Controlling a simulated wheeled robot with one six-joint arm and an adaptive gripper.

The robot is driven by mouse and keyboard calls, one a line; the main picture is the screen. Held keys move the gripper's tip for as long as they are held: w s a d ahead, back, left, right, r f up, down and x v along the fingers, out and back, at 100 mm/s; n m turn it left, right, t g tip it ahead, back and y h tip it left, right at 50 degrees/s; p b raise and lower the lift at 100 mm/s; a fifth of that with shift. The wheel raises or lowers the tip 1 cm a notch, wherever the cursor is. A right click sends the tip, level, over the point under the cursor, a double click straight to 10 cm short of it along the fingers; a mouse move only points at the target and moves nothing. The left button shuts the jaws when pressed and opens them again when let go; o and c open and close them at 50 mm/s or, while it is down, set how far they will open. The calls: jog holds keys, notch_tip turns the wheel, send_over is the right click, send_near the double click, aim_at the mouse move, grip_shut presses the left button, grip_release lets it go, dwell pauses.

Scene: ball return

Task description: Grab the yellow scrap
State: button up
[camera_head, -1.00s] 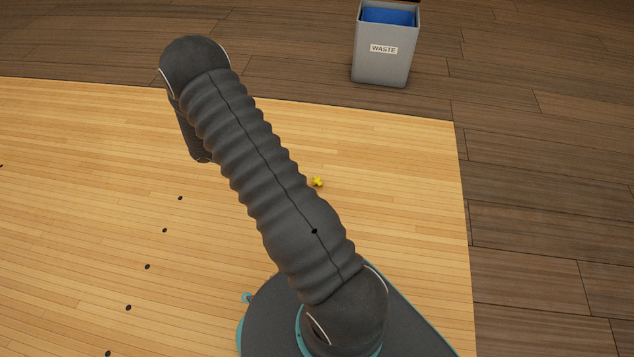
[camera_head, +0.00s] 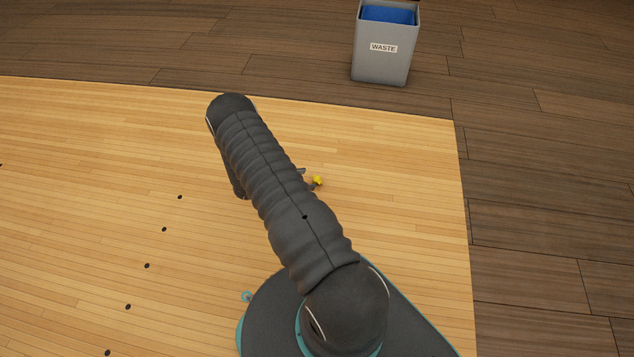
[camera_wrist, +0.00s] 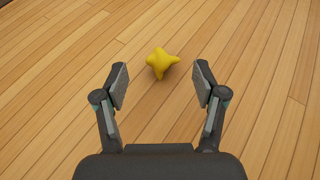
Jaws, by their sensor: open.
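The yellow scrap (camera_head: 318,181) is a small, lumpy piece lying on the light wooden floor, just right of my arm in the head view. In the wrist view the yellow scrap (camera_wrist: 161,62) lies ahead of my gripper (camera_wrist: 160,84), centred between the two fingers and slightly beyond their tips. My gripper is open and empty. In the head view my arm hides most of the gripper; only fingertips (camera_head: 306,179) show beside the scrap.
A grey bin labelled WASTE (camera_head: 383,65), with a blue inside, stands on the dark wooden floor at the top. The light wooden floor (camera_head: 400,180) around the scrap is clear. Small dark dots mark the floor at left.

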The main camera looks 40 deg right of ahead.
aim_at(314, 180)
jog(key=shift+s+b+x, duration=0.2)
jog(key=shift+b+x, duration=0.15)
jog(key=shift+x, duration=3.05)
jog(key=shift+a+f, duration=0.1)
jog(key=shift+a, duration=0.05)
jog(key=c, duration=0.9)
